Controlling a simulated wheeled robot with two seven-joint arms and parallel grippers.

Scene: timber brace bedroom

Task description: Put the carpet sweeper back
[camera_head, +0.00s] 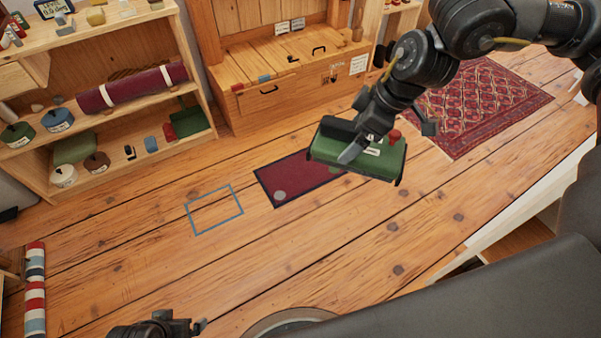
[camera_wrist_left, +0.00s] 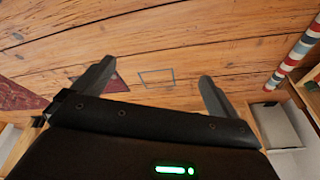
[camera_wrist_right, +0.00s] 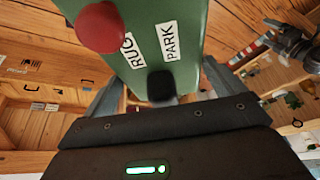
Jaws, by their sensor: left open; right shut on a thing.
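The carpet sweeper is a green box (camera_head: 340,152) with a black part on top, a red knob and white labels. In the right wrist view its green face (camera_wrist_right: 160,75) shows the labels RUG and PARK. My right gripper (camera_head: 372,138) is shut on the sweeper and holds it over the right part of a dark red mat (camera_head: 300,178). Its height above the mat is hard to tell. A blue rectangle outline (camera_head: 190,218) is marked on the floor left of the mat and is empty. My left gripper (camera_wrist_left: 157,72) is open and empty, low in the head view.
A grey disc (camera_head: 280,195) lies on the mat. A wooden shelf (camera_head: 110,134) with tins and a rolled red rug (camera_head: 135,87) stands left. A wooden chest (camera_head: 300,92) stands behind. A patterned rug (camera_head: 480,105) lies right. A striped roll (camera_head: 36,290) lies far left. Floor around the outline is clear.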

